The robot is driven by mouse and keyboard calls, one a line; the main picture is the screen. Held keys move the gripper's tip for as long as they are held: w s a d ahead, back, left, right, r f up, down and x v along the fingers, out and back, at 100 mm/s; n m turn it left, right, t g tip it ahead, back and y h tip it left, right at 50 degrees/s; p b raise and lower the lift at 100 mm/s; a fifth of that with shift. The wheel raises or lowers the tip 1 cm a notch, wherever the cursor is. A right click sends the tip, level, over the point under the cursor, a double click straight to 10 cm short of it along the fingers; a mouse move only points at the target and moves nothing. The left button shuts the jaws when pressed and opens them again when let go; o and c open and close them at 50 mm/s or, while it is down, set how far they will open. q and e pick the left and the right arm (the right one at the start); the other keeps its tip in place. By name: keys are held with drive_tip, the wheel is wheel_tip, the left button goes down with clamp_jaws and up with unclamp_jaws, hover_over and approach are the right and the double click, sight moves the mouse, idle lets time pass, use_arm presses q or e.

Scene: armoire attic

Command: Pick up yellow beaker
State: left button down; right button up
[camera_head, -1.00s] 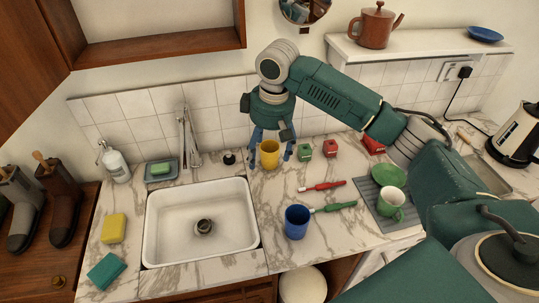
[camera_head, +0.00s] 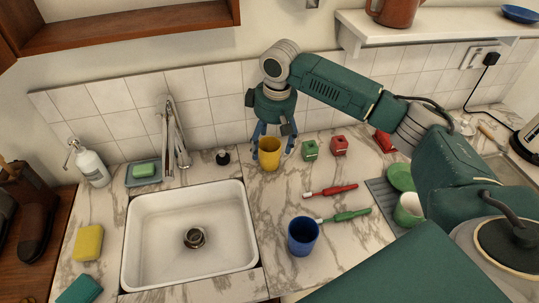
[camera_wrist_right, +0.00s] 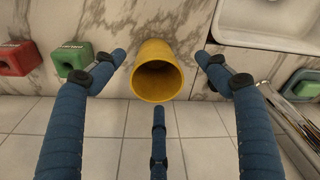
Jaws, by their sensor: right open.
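The yellow beaker (camera_head: 269,153) stands upright on the marble counter, right of the sink and close to the tiled wall. It also shows in the right wrist view (camera_wrist_right: 157,72), with its open mouth towards the camera. My right gripper (camera_head: 273,135) is open at the beaker, its blue fingers pointing down. In the right wrist view the fingers of my right gripper (camera_wrist_right: 160,75) spread to the left and right of the beaker, with gaps visible, and a third finger lies below its mouth. Nothing is held. My left gripper is not in view.
A green block (camera_head: 310,150) and a red block (camera_head: 339,146) stand just right of the beaker. The sink (camera_head: 190,238) and faucet (camera_head: 174,140) are on the left.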

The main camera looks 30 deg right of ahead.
drive_tip(key=f, duration=0.1)
drive_tip(key=f+p, duration=0.1)
drive_tip(key=f, duration=0.2)
drive_tip(key=shift+w+d+f, duration=0.25)
drive_tip(key=shift+w+f, duration=0.1)
drive_tip(key=shift+w, duration=0.05)
drive_tip(key=shift+f, duration=0.3)
drive_tip(key=shift+c, duration=0.8)
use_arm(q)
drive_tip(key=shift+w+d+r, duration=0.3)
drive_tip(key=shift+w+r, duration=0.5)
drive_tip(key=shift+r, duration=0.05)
use_arm(e)
drive_tip(key=c, duration=1.2)
